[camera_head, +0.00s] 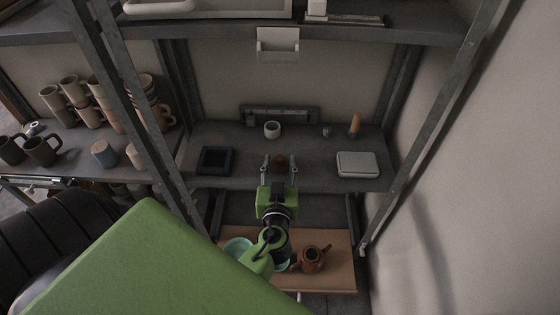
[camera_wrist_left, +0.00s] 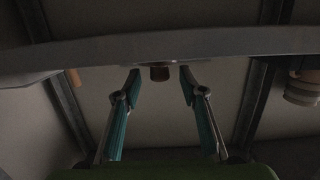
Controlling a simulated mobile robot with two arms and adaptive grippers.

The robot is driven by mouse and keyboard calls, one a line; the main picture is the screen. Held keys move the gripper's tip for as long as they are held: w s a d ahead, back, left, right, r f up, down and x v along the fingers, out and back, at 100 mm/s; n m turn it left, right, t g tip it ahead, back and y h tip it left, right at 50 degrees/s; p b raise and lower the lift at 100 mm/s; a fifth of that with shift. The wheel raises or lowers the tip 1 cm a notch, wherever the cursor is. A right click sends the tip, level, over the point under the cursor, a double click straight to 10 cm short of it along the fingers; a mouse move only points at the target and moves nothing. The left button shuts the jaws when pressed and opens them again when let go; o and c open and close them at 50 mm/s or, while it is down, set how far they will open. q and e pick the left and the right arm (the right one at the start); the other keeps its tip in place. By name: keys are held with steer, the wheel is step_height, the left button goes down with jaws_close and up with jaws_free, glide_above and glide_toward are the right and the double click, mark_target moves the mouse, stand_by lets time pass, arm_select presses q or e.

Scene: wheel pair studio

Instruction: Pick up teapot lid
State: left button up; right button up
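The small brown teapot lid (camera_head: 281,161) is on the middle shelf near its front edge. It shows as a small dark brown piece (camera_wrist_left: 160,73) in the left wrist view, which looks upside down. My left gripper (camera_head: 279,167) is open, with its two fingers spread on either side of the lid in the head view. In the wrist view the lid appears between and beyond the fingertips (camera_wrist_left: 159,72), with gaps on both sides; exact depth is unclear. The brown teapot (camera_head: 312,259) stands on a lower wooden board. My right gripper is not in view.
The shelf (camera_head: 318,178) also holds a dark square tray (camera_head: 215,160), a white cup (camera_head: 272,130), a pale lidded box (camera_head: 357,165) and an orange-brown upright item (camera_head: 354,125). Metal posts flank the shelf.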

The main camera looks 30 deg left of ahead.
arm_select(q)
steer(key=x, duration=0.2)
steer(key=shift+w+a, duration=0.15)
steer(key=shift+w, duration=0.05)
jaws_close()
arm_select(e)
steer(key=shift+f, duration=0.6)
arm_select(q)
steer(key=shift+r, duration=0.1)
